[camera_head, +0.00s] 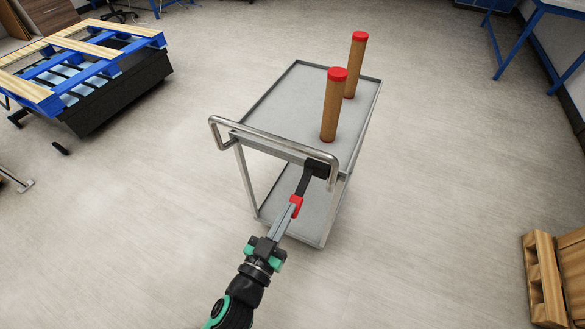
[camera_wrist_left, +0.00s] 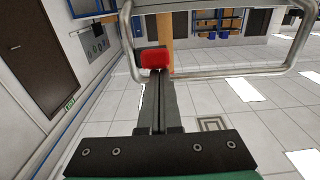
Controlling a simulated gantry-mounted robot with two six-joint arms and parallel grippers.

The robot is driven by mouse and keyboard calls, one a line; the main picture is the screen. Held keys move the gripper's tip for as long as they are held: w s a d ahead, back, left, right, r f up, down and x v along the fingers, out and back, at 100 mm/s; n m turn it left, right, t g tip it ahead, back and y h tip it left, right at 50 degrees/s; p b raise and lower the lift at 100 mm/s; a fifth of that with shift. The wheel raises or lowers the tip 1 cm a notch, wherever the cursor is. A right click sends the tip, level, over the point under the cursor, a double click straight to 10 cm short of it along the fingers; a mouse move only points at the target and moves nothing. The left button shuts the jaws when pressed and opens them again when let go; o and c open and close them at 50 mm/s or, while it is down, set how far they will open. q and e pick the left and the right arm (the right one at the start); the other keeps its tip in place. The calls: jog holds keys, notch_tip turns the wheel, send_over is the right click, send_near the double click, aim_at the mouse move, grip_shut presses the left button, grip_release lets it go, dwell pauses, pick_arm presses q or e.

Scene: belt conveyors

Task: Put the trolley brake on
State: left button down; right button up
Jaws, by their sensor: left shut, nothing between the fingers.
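The grey metal trolley (camera_head: 283,110) stands in the middle of the head view, its bent tube handle (camera_head: 262,150) facing me. A black brake block (camera_head: 317,168) sits near the handle's right end, with a dark lever hanging from it to a red tip (camera_head: 296,201). The red tip also shows in the wrist view (camera_wrist_left: 155,58). My left gripper (camera_head: 291,211) is shut and empty, with its fingertips at the red tip. In the wrist view the closed fingers (camera_wrist_left: 157,80) end just below the red tip; I cannot tell whether they touch. My right gripper is not in view.
Two brown tubes with red ends (camera_head: 335,105) stand on the trolley's top. A blue-framed pallet (camera_head: 78,62) rests on a black base at upper left. Wooden pallets (camera_head: 545,280) stand at lower right. The floor around the trolley is clear.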

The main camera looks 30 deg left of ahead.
pick_arm(q)
jog(key=shift+f, duration=0.35)
notch_tip(320, 180, up, 5)
jog(key=s+p, duration=0.1)
jog(key=p, duration=0.3)
jog(key=s+f+b, duration=0.1)
jog(key=s+b, duration=0.2)
jog(key=s, duration=0.7)
jog(key=shift+s+d+f, duration=0.2)
jog(key=shift+d+f, duration=0.1)
